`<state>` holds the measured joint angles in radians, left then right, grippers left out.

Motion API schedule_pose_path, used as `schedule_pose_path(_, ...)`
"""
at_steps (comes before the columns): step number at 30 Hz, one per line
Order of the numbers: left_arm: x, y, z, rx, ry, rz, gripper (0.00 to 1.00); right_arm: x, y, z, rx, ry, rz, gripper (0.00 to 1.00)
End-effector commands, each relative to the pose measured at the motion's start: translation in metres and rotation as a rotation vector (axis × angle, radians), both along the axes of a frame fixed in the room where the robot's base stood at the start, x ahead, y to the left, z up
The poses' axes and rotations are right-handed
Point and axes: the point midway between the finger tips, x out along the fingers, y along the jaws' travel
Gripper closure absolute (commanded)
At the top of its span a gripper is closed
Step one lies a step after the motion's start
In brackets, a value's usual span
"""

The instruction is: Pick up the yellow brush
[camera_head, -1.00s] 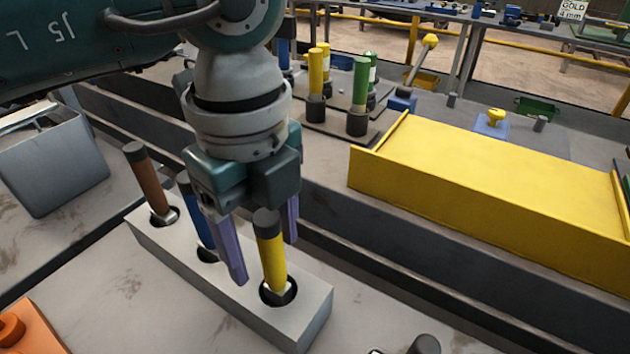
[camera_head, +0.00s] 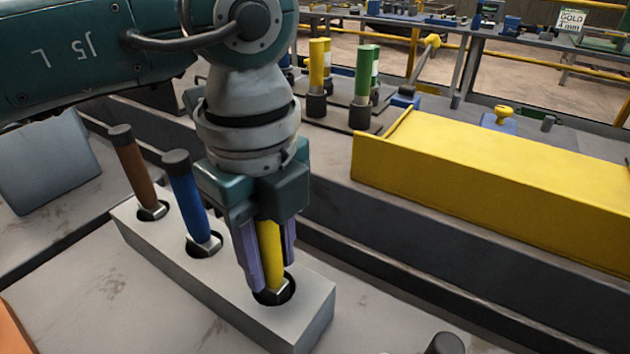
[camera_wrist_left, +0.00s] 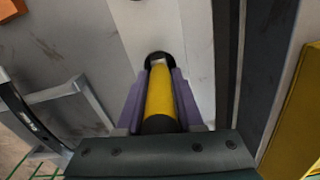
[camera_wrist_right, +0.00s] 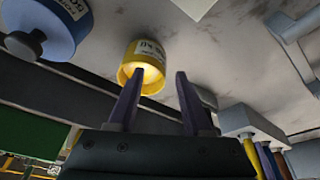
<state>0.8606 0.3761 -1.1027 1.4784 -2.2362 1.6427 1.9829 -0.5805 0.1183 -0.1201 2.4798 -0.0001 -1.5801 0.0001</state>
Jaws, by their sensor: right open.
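The yellow brush (camera_head: 271,244) stands tilted in the near hole of a grey block holder (camera_head: 310,312). My left gripper (camera_head: 270,262) is over it, with one purple finger on each side of the yellow handle. In the left wrist view the yellow brush (camera_wrist_left: 160,95) lies between the two fingers (camera_wrist_left: 161,90), close to both; whether they press on it I cannot tell. Its dark top is hidden by the gripper in the head view. My right gripper (camera_wrist_right: 160,72) is open with nothing between its fingers, seen only in the right wrist view.
A blue-handled brush (camera_head: 187,200) and a brown-handled brush (camera_head: 134,170) stand in the same holder. A long yellow box (camera_head: 500,185) lies to the right. Green and yellow cylinders (camera_head: 361,82) stand behind. The right wrist view shows a yellow cup (camera_wrist_right: 150,58) and a blue container (camera_wrist_right: 62,25).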

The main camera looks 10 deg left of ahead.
Motion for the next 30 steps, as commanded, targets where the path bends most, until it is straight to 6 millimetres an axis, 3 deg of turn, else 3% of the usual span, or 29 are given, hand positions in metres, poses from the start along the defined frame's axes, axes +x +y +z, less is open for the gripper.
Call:
schedule_pose_path(1,0.0,0.0,0.0,0.0,0.0,0.0,0.71,0.0,0.0,0.0,0.0,-0.001,0.0,0.5)
schedule_pose_path(9,0.0,0.0,0.0,0.0,0.0,0.0,1.0,0.0,-0.001,0.0,-0.002,-0.001,0.001,0.5)
schedule_pose_path(23,0.0,0.0,0.001,0.0,-0.001,0.0,1.0,0.0,-0.001,0.0,-0.004,-0.002,0.002,0.5)
schedule_pose_path(30,0.001,0.0,0.023,-0.002,-0.003,-0.001,1.0,0.0,-0.001,0.002,-0.004,-0.002,0.002,0.5)
